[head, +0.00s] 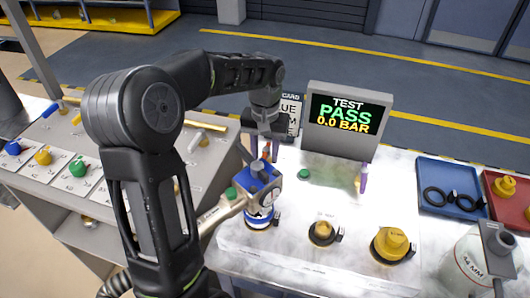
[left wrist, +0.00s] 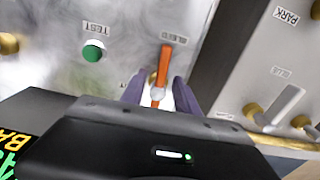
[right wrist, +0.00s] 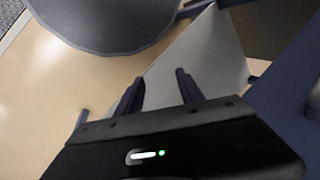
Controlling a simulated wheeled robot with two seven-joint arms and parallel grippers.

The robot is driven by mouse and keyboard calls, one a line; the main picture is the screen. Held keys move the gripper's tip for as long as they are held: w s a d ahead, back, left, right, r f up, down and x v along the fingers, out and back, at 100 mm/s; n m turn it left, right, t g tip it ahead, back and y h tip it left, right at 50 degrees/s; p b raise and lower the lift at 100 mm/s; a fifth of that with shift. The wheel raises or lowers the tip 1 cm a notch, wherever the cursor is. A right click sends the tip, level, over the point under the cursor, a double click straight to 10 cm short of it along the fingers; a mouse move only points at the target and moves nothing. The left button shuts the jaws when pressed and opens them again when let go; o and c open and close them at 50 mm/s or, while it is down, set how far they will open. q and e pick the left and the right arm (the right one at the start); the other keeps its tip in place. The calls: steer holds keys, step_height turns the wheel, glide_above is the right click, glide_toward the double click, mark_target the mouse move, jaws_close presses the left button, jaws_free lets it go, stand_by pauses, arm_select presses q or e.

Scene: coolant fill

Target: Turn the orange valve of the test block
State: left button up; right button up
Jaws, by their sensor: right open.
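The orange valve (left wrist: 164,66) is a flat lever beside a label that seems to read BLEED, on the pale top of the test block (head: 285,230). In the head view only a bit of the orange valve (head: 266,151) shows between my left fingers. My left gripper (left wrist: 160,85) is open, with one purple finger on each side of the lever's pivot end and gaps beside it. In the head view my left gripper (head: 264,150) reaches down at the block's back left. My right gripper (right wrist: 160,82) is open and empty, away from the block.
A green button (left wrist: 93,52) marked TEST is beside the valve. A display (head: 344,115) reads PASS, 0.0 BAR. A blue-topped fitting (head: 260,180) and yellow caps (head: 393,243) stand on the block. A blue tray (head: 450,170) with black rings and a jug (head: 470,265) are at right.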

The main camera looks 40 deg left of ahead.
mark_target(265, 152)
arm_select(q)
steer(key=shift+o, duration=0.4)
step_height(265, 152, up, 8)
steer(key=shift+f+b, duration=0.15)
steer(key=shift+b, duration=0.15)
stand_by(0.5)
